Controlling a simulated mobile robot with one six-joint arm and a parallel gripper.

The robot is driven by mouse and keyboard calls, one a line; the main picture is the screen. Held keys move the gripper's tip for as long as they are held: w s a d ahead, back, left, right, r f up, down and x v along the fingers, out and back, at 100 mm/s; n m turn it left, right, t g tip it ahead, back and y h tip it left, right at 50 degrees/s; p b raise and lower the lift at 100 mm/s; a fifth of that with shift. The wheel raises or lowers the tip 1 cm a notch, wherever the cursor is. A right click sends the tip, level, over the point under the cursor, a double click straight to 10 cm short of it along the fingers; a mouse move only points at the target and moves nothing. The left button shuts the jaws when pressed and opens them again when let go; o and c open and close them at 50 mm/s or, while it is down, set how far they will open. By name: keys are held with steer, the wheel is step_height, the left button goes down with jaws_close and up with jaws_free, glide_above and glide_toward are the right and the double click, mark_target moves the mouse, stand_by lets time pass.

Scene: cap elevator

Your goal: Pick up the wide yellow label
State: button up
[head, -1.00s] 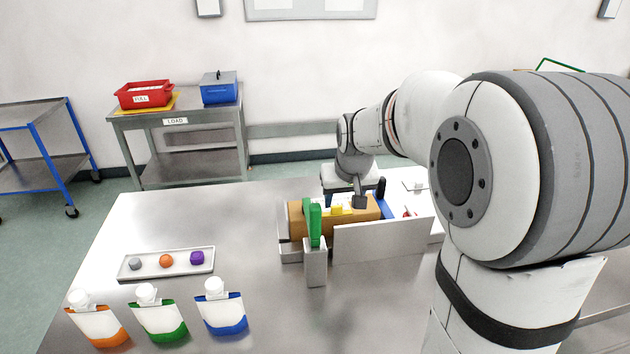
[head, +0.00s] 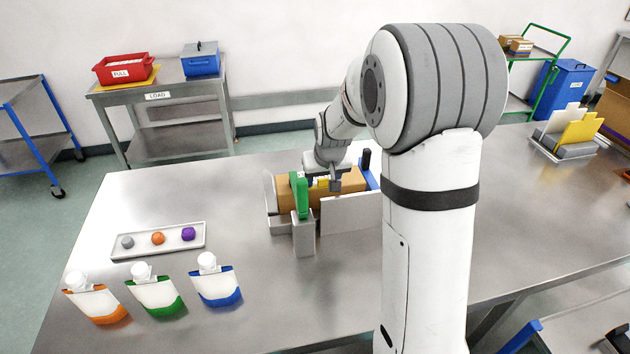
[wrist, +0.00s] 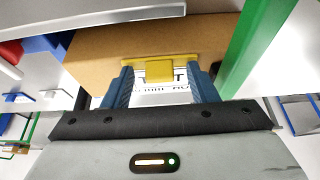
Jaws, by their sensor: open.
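A wide yellow piece (wrist: 160,68) with a tab sits against a brown cardboard box (wrist: 150,40) in the wrist view. A white panel with partly hidden black print shows just below it. In the head view the yellow piece (head: 322,183) is small and mostly hidden by my gripper. My gripper (wrist: 159,82) is open, with one blue finger on each side of the yellow piece; I cannot tell whether they touch it. A larger yellow card (head: 579,130) stands in a rack at the far right of the head view.
A green upright (head: 300,195) stands close at the box's front left, beside a grey fence panel (head: 346,213). A tray (head: 158,241) with small balls and several pouches (head: 157,294) lie at the table's left. The table right of my arm is mostly clear.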

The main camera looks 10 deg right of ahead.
mark_target(323, 180)
steer(key=c, duration=1)
steer(key=shift+c, duration=0.2)
steer(key=shift+r, duration=0.1)
step_height(323, 180, up, 10)
steer(key=b, duration=0.1)
